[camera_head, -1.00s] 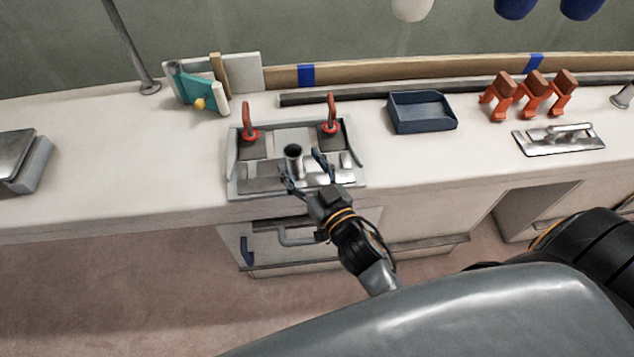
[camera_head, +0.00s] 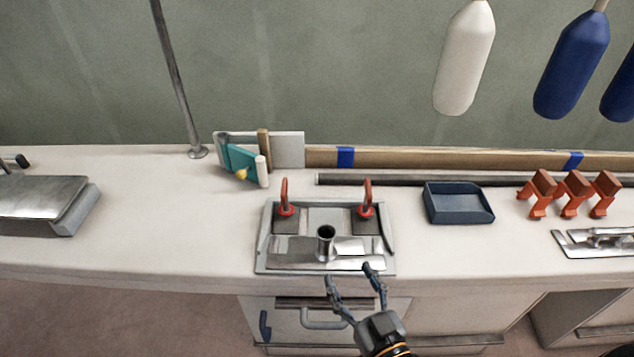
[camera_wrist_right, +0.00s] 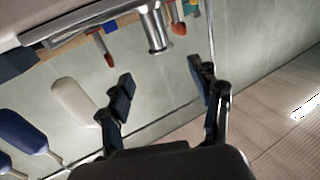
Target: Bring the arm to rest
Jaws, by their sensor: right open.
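My right gripper (camera_head: 356,284) is open and empty in the head view. It is in front of the counter's near edge, just below a grey tray (camera_head: 262,262) on the counter. The right wrist view shows its two fingers (camera_wrist_right: 166,90) spread apart with nothing between them. The tray holds a short upright metal tube (camera_head: 325,243), flat metal plates, and two dark blocks with red-orange hooped handles (camera_head: 285,200). The tube also shows beyond the fingers in the right wrist view (camera_wrist_right: 157,30). My left gripper is in neither view.
The counter (camera_head: 160,225) carries a dark blue open bin (camera_head: 458,203), several orange clamps (camera_head: 572,194), a dark rod (camera_head: 390,180) and a metal box (camera_head: 40,200) at left. A thin pole (camera_head: 175,80) rises behind. White (camera_head: 464,60) and blue (camera_head: 572,65) fenders hang at the back.

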